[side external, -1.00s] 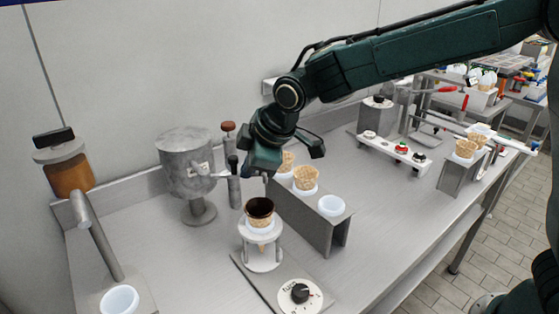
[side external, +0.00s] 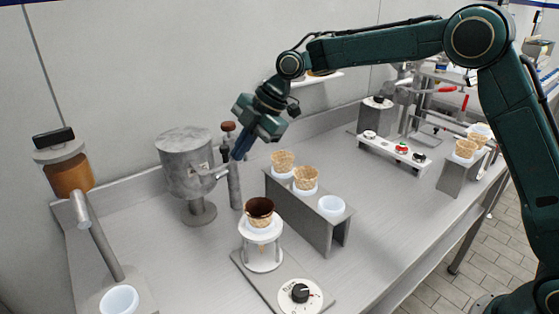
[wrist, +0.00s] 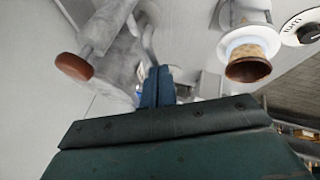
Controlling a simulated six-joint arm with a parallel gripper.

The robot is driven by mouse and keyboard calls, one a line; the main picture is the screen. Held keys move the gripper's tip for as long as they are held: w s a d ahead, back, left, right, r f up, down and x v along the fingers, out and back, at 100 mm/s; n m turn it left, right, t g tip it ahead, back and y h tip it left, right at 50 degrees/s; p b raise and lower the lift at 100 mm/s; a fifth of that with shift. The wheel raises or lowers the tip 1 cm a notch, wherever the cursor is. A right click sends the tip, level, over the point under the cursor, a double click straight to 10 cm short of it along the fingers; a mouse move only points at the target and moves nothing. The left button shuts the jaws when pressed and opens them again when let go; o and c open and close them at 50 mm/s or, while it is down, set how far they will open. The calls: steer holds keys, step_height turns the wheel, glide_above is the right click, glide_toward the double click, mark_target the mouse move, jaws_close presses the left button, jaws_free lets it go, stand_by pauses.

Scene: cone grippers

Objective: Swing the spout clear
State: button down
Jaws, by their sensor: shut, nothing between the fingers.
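The grey tank (side external: 186,165) stands on a pedestal at the left of the bench. Its short spout (side external: 214,173) points right, towards a grey post (side external: 235,188). My gripper (side external: 238,155) is above and behind the spout, fingers pointing down and left, near the post's top. In the wrist view the blue fingers (wrist: 157,88) are together and empty. I cannot tell whether they touch the spout or post. A chocolate-lined cone (side external: 260,211) stands upright in a white ring stand (side external: 262,251), right of and in front of the tank; the cone also shows in the wrist view (wrist: 249,65).
A metal rack (side external: 314,224) right of the cone stand holds two cones and an empty white cup. A dial (side external: 300,293) sits in front. A brown-filled dispenser (side external: 68,170) is at far left.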

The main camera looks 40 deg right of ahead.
steer(key=shift+w, duration=0.4)
steer(key=shift+a, duration=0.1)
stand_by(0.5)
steer(key=s+f+v, duration=0.1)
steer(key=s+v, duration=0.1)
steer(key=v, duration=1)
steer(key=shift+s+d+r, duration=0.3)
steer(key=shift+r, duration=0.05)
